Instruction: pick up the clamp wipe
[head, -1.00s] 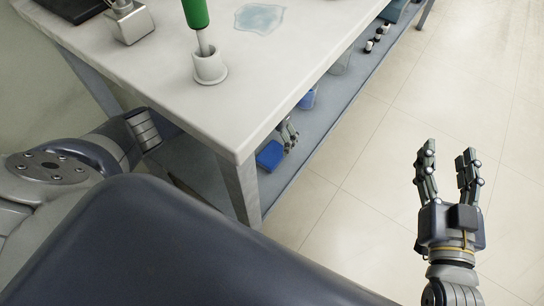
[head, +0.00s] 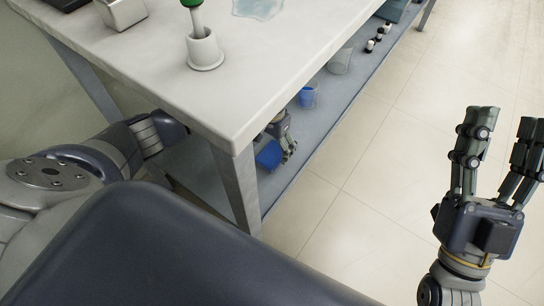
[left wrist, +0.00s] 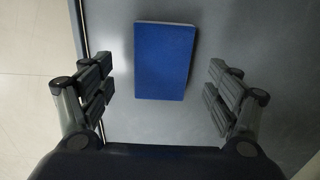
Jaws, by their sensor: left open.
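A flat blue rectangular block (head: 268,155), which may be the clamp wipe, lies on the lower shelf under the table. In the left wrist view the blue block (left wrist: 165,61) lies between my left gripper's spread fingers (left wrist: 160,78), with a gap on both sides. In the head view my left gripper (head: 287,150) shows beside the block, partly hidden by the tabletop. It is open and empty. My right gripper (head: 504,118) is open and empty, up over the floor at the right.
The white tabletop (head: 200,95) overhangs the grey-blue shelf (head: 318,125), and a table leg (head: 236,190) stands near the block. A blue cup (head: 306,97) and a clear container (head: 340,60) stand further along the shelf. A white holder (head: 204,50) stands on the table.

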